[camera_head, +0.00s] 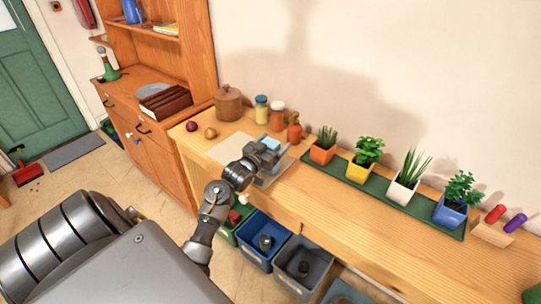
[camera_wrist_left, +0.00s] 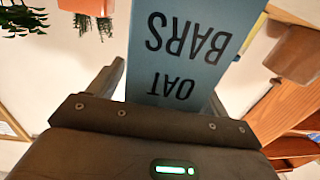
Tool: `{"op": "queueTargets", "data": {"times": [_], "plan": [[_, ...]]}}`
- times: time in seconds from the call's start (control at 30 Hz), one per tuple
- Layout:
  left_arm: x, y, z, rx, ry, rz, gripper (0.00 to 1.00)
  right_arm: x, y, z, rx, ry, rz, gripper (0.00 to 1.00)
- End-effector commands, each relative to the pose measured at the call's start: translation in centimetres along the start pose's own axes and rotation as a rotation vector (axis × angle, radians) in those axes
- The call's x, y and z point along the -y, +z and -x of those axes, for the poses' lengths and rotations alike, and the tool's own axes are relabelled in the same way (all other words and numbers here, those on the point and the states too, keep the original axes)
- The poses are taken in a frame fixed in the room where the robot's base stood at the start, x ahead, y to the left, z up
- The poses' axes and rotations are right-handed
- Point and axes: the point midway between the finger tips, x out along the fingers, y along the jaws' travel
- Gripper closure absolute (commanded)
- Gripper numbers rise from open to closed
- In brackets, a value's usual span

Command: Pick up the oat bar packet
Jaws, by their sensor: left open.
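The oat bar packet (camera_wrist_left: 185,50) is a blue box with dark "OAT BARS" lettering, upside down in the left wrist view. It fills the space between the fingers of my left gripper (camera_wrist_left: 166,78), which is open around it. In the head view a bit of the blue packet (camera_head: 271,143) shows at the tip of my left gripper (camera_head: 266,154), over the wooden counter. The gripper and arm hide most of the packet there. Whether the fingers touch its sides I cannot tell. My right gripper is not in view.
A brown pot (camera_head: 228,104), jars (camera_head: 262,109) and onions (camera_head: 210,133) stand left of and behind the gripper. Potted plants on a green tray (camera_head: 335,170) stand to the right. A pale board (camera_head: 233,148) lies under the arm. Bins (camera_head: 264,240) sit below the counter's front edge.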

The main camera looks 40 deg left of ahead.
Motion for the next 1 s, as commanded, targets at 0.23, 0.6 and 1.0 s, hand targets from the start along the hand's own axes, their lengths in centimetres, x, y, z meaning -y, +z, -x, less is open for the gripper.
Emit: {"op": "queueTargets", "data": {"times": [0.23, 0.6, 1.0], "plan": [[0.0, 0.0, 0.0, 0.0, 0.0, 0.0, 0.3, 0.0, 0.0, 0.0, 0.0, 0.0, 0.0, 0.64], [0.0, 0.0, 0.0, 0.0, 0.0, 0.0, 0.69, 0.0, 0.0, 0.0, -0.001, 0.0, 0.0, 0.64], [0.0, -1.5, 0.0, -0.004, 0.0, -0.004, 0.69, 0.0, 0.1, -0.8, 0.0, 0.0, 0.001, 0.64]]}}
